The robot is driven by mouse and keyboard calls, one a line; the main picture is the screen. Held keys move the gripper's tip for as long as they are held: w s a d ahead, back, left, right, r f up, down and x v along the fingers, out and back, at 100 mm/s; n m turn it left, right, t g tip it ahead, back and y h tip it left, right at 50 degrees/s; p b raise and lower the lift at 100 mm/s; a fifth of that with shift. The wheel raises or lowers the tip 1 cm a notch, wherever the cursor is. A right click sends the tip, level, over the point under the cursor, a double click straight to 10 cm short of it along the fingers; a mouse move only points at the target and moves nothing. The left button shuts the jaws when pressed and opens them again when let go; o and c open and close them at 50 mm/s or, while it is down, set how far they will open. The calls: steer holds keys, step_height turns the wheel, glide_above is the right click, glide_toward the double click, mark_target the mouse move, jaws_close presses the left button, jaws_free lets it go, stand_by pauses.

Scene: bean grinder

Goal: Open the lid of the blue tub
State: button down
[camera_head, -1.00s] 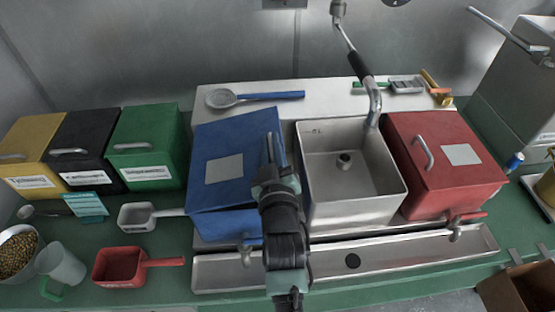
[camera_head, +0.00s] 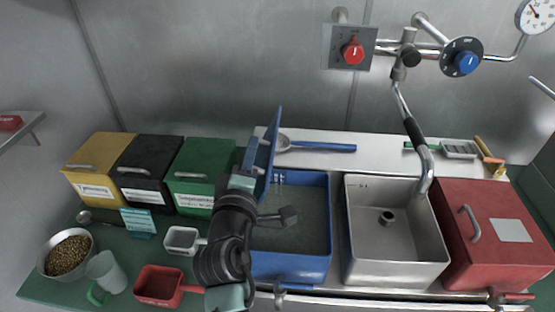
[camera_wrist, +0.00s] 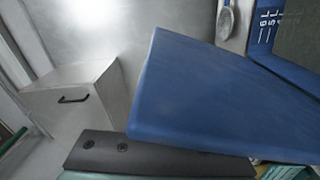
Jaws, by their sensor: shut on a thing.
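The blue tub (camera_head: 290,265) stands left of the steel sink in the head view. Its blue lid (camera_head: 271,150) is raised and stands nearly upright along the tub's left side, seen almost edge-on. The tub's inside is exposed, with a dull grey-green surface in it. My gripper (camera_head: 247,172) is at the lid's left, outer face and is shut on the lid handle (camera_head: 250,153); the exact grip is partly hidden. In the wrist view the lid (camera_wrist: 220,100) fills the middle, and the tub's inner wall with level marks (camera_wrist: 268,32) shows at top right.
The steel sink (camera_head: 395,269) and red tub (camera_head: 490,225) stand to the right. Green (camera_head: 205,158), black (camera_head: 150,160) and yellow (camera_head: 100,160) bins stand left. A skimmer (camera_head: 320,147) lies behind.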

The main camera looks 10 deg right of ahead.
steer(key=w+a+n, duration=0.2)
steer(key=a+n, duration=0.2)
steer(key=a, duration=0.3)
steer(key=shift+a+r+b, duration=0.15)
steer(key=shift+a+b, duration=0.15)
steer(key=shift+b, duration=0.05)
steer(key=shift+w, duration=0.1)
steer(key=c, duration=0.9)
jaws_free()
steer(key=b+v, duration=0.2)
steer(key=v, duration=1.1)
